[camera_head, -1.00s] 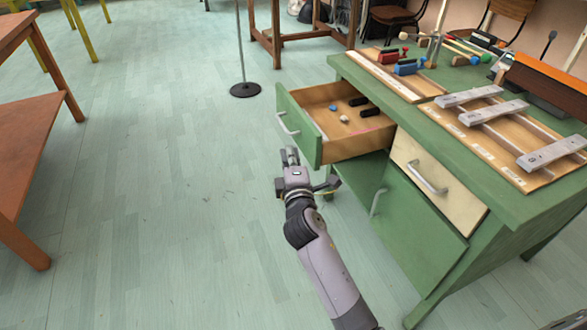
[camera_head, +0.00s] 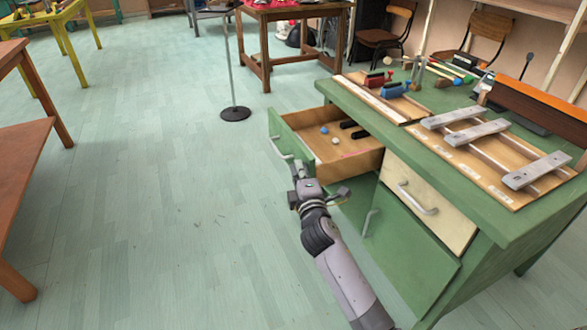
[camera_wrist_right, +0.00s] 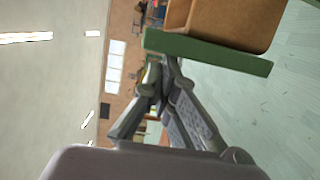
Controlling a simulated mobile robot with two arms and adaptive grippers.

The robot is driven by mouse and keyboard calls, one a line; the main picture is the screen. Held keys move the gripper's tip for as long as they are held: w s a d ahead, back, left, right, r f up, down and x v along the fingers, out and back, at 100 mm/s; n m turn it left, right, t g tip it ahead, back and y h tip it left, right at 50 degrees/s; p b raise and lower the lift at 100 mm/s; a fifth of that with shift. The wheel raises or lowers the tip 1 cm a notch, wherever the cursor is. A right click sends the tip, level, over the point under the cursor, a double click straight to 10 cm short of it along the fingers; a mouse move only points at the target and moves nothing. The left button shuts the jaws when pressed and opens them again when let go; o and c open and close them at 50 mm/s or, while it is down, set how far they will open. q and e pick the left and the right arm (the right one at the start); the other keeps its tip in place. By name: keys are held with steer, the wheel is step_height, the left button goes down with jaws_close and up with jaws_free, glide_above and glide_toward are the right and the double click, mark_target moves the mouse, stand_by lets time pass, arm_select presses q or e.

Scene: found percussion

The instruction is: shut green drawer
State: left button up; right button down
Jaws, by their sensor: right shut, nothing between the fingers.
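The green drawer (camera_head: 284,148) stands pulled out of the upper left of the green desk. Its wooden inside holds a blue ball (camera_head: 324,130), a pale ball (camera_head: 335,140) and dark blocks (camera_head: 354,129). A metal handle (camera_head: 277,149) is on its front. My right gripper (camera_head: 297,168) is shut and empty, just below and in front of the drawer's near end; I cannot tell if it touches. In the right wrist view the gripper (camera_wrist_right: 162,70) is close to the drawer's green front (camera_wrist_right: 210,52). My left gripper is not in view.
The green desk (camera_head: 470,180) carries metal bars (camera_head: 475,133) and coloured blocks on its top. A cream drawer (camera_head: 425,207) beside it is shut. A thin stand with a black base (camera_head: 235,113) is behind. Open floor lies to the left.

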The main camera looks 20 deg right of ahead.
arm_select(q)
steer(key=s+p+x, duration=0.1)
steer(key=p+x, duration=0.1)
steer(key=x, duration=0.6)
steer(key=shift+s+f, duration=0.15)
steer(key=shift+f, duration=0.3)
arm_select(e)
steer(key=w+d, duration=0.1)
steer(key=d, duration=1.2)
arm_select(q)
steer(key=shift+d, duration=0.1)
